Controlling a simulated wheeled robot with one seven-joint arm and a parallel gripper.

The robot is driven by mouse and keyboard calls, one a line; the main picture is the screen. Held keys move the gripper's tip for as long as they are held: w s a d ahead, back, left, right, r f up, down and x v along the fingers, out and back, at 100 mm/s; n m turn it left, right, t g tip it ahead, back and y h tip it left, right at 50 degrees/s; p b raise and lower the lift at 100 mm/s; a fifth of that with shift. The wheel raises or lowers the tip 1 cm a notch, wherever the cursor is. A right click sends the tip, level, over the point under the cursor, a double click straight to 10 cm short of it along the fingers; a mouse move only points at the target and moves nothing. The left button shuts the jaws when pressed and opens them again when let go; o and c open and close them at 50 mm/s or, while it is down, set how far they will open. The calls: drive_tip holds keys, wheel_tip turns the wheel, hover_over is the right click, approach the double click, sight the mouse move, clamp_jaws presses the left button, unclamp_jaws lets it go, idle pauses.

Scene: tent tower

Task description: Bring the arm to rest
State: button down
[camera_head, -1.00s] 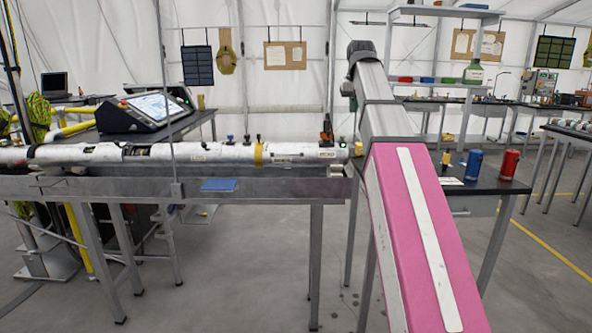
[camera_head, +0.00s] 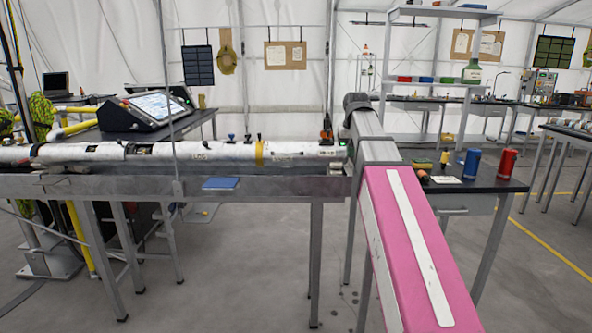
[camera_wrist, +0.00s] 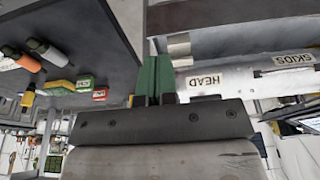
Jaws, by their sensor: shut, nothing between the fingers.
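My arm, pink with a white stripe and grey further out, reaches forward in the head view. Its far end is near the right end of the bench with the long white tube (camera_head: 215,151). The fingers are hidden there. In the wrist view my gripper (camera_wrist: 154,80) shows two green fingers close together, shut and empty. In that view they are beside the end of the tube labelled HEAD (camera_wrist: 210,82); I cannot tell the exact gap.
A dark table (camera_head: 455,187) to the right holds a blue can (camera_head: 472,164), a red can (camera_head: 506,167) and small blocks. A console (camera_head: 150,109) stands behind. Open floor lies in front.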

drive_tip(key=s+f+g, duration=0.1)
drive_tip(key=s+f, duration=0.2)
drive_tip(key=f, duration=1)
drive_tip(key=s+f+g, duration=0.1)
drive_tip(key=s+f, duration=0.3)
drive_tip(key=f, duration=0.9)
drive_tip(key=s+f, duration=0.6)
drive_tip(key=f, duration=0.3)
drive_tip(key=s+f+g, duration=0.1)
drive_tip(key=s+f, duration=0.6)
drive_tip(key=f, duration=0.2)
drive_tip(key=shift+f, duration=0.4)
